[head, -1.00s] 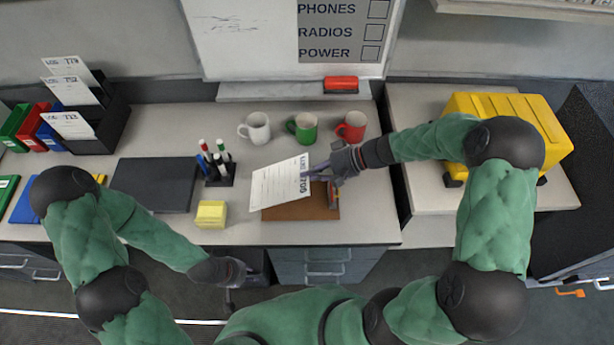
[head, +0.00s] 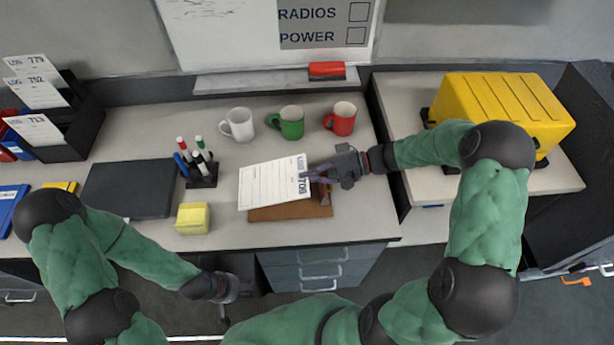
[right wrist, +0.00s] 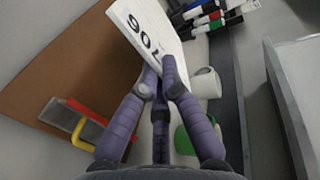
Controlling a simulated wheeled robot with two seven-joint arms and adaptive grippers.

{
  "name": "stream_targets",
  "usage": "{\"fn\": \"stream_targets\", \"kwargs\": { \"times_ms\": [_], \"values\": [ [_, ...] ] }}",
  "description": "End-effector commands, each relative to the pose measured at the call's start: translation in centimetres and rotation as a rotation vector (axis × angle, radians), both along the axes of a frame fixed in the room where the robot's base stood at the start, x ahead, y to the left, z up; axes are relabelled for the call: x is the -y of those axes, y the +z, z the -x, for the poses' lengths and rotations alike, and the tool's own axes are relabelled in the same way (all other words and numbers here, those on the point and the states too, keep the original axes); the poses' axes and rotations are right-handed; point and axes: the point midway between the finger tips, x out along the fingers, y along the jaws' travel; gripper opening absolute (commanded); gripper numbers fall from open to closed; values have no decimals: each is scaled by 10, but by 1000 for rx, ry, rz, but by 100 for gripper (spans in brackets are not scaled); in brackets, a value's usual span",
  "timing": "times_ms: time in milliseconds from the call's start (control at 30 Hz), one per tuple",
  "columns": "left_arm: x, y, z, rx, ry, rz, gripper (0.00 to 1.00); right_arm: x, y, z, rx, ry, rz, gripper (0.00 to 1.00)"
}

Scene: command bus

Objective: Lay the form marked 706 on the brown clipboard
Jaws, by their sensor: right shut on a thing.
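The white form marked 706 (head: 270,184) is held at its right end by my right gripper (head: 312,175). In the right wrist view the form (right wrist: 148,32) is pinched at its marked end between the purple fingers (right wrist: 160,75). The brown clipboard (head: 290,212) lies on the desk below; the form covers much of its upper left part in the head view. The form looks raised above the clipboard (right wrist: 70,65); the exact gap is unclear. A clip with red and yellow parts (right wrist: 75,118) is at the clipboard's end. My left gripper (head: 240,288) hangs low before the desk, its fingers unclear.
Behind the form stand white (head: 238,124), green (head: 290,122) and red (head: 341,118) mugs. A marker holder (head: 202,175), yellow notes (head: 193,218) and a dark pad (head: 130,188) lie left. A file rack (head: 75,125) holds other forms. A yellow case (head: 500,105) stands right.

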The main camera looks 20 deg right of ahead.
Motion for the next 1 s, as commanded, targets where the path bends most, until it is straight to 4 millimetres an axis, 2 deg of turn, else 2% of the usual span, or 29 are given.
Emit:
{"fn": "stream_targets", "kwargs": {
  "times_ms": [133,467,600,900,1000],
  "values": [
    [0,-6,0,0,0,0,31,2,-4,0,5,-1,-17,0],
    [0,-7,0,0,0,0,31,2,-3,0,6,-1,-23,0],
    [0,-7,0,0,0,0,31,2,-3,0,6,-1,-22,33],
    [0,-7,0,0,0,0,31,3,-3,1,6,-1,-22,33],
    [0,-6,0,0,0,0,31,11,-2,2,7,-4,-21,33]
  ]
}}
